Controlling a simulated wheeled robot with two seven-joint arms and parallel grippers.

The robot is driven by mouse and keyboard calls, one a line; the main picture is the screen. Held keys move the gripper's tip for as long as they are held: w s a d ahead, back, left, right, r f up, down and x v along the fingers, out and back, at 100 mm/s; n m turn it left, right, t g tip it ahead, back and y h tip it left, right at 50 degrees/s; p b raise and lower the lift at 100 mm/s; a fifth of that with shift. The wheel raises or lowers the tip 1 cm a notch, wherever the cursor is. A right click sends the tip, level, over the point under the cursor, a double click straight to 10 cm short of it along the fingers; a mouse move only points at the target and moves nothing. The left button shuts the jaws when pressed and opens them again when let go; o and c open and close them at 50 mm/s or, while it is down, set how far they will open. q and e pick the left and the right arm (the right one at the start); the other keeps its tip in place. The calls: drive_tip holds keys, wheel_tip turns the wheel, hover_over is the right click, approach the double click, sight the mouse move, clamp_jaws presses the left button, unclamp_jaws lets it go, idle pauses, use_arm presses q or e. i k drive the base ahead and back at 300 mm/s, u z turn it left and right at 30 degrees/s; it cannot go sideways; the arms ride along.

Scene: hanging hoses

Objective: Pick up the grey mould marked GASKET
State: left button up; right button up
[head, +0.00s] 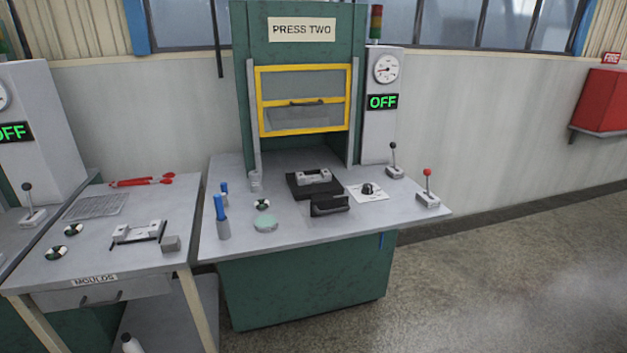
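A small light grey block with raised ends (122,236) lies on the left table, with a thin dark bar along its front side. Another grey block of similar shape (313,177) sits on a black plate (291,185) on the press table. Neither of my grippers is in view.
The left table (95,265) is labelled MOULDS and also bears red-handled tongs (141,181), a grey rack (96,207) and black-and-white discs. The press (265,45) is labelled PRESS TWO, with a yellow-framed guard (304,101) raised and levers at right. Floor at right is clear.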

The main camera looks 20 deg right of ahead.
sight(325, 175)
drive_tip(key=k, duration=0.5)
drive_tip(key=z, duration=1.75)
drive_tip(key=i, duration=3.55)
drive_tip(key=u, duration=2.4)
drive_tip(key=i, duration=0.15)
